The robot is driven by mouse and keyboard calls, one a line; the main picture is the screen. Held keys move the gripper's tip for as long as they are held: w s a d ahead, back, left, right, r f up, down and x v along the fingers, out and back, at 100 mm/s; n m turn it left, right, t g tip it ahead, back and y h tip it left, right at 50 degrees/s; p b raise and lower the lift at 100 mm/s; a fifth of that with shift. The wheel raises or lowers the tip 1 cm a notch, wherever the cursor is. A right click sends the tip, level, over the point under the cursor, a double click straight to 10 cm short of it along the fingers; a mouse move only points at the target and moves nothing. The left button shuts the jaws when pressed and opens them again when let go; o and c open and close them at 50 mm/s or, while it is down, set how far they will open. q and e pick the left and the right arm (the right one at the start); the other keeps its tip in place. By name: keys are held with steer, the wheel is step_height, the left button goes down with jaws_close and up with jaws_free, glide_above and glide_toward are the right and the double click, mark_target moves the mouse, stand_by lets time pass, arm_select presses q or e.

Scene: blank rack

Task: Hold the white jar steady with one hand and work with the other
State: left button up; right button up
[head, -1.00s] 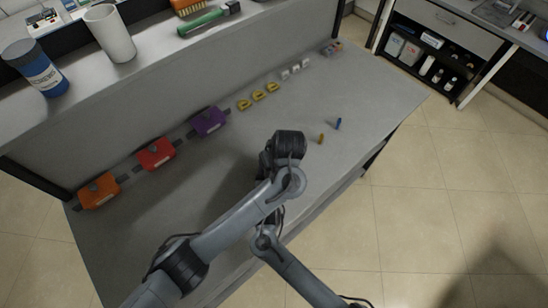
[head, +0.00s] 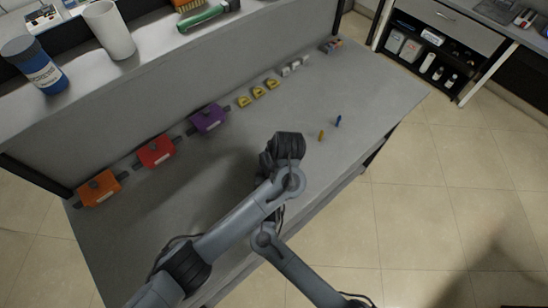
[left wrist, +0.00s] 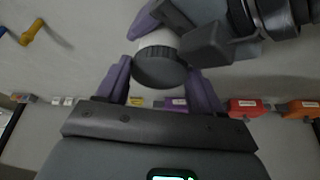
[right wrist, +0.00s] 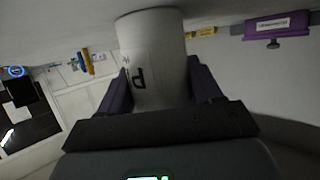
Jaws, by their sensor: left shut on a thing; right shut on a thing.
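The white jar (right wrist: 152,62) shows in the right wrist view with a dark mark on its side. My right gripper (right wrist: 157,72) has its purple fingers on either side of the jar's body and is shut on it. In the left wrist view the jar's dark ribbed lid (left wrist: 160,68) lies between the purple fingers of my left gripper (left wrist: 160,75), which is shut on it. A strip of the white body shows beyond the lid, with part of my right gripper close by. In the head view my arms hide the jar and both gripper tips.
Several yellow pieces (head: 258,93) and white pieces (head: 290,70) follow. A blue peg (head: 338,121) and a yellow peg (head: 321,135) stand right of my arms. The bench's right part is mostly clear.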

arm_select(q)
steer(key=shift+s+a+f, duration=0.1)
steer(key=shift+f, duration=0.9)
steer(key=shift+s+f+m+h, duration=0.15)
steer(key=shift+m+h, duration=0.25)
steer(key=shift+m, duration=0.6)
steer(key=shift+a+m+h, duration=0.15)
steer(key=shift+m+h, duration=0.25)
steer(key=shift+m, duration=0.7)
steer(key=m, duration=0.2)
steer(key=m+h, duration=0.1)
steer(key=shift+a+r+m, duration=0.2)
steer(key=shift+m, duration=0.2)
steer(key=shift+w+a+m+h, duration=0.15)
steer(key=shift+m+h, duration=0.15)
steer(key=shift+m, duration=0.25)
steer(key=shift+w+a+m+h, duration=0.1)
steer(key=shift+m+h, duration=0.2)
steer(key=shift+m, duration=0.25)
steer(key=o, duration=1)
steer(key=shift+s, duration=0.1)
